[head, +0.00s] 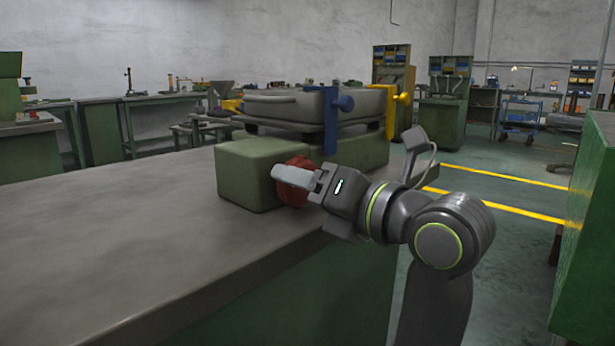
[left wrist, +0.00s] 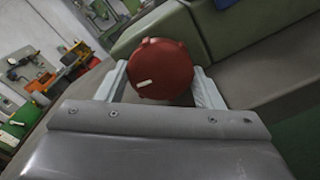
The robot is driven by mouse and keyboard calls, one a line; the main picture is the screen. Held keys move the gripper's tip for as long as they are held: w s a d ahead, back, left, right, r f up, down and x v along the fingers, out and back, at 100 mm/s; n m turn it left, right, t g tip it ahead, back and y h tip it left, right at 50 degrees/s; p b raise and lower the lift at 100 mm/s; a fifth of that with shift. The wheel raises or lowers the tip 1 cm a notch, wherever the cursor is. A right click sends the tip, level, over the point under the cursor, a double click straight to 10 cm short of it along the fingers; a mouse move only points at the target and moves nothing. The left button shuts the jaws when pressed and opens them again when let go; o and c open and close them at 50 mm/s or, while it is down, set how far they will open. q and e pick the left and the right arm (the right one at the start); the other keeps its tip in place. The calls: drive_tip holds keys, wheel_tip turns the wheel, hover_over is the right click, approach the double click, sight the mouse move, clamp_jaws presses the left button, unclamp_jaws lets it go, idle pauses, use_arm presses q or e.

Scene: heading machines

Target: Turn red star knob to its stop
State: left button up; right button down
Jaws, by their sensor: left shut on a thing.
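The red star knob (head: 291,195) sits on the front of a green block (head: 244,175) on the bench, partly hidden by my gripper in the head view. My left gripper (head: 293,177) is shut on it. In the left wrist view the knob (left wrist: 163,62) is a round, lobed red cap between the two pale fingers, one on each side. A short white mark shows at the lower left of its face. My right gripper is not in view.
The grey bench top (head: 120,220) is clear to the left. A blue clamp (head: 331,120) and a yellow clamp (head: 391,112) hold a grey casting (head: 290,105) above the block. A green cabinet (head: 585,230) stands at the right, with open floor before it.

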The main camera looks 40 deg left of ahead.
use_arm(q)
drive_tip(key=o, duration=1)
drive_tip(key=shift+f, duration=0.1)
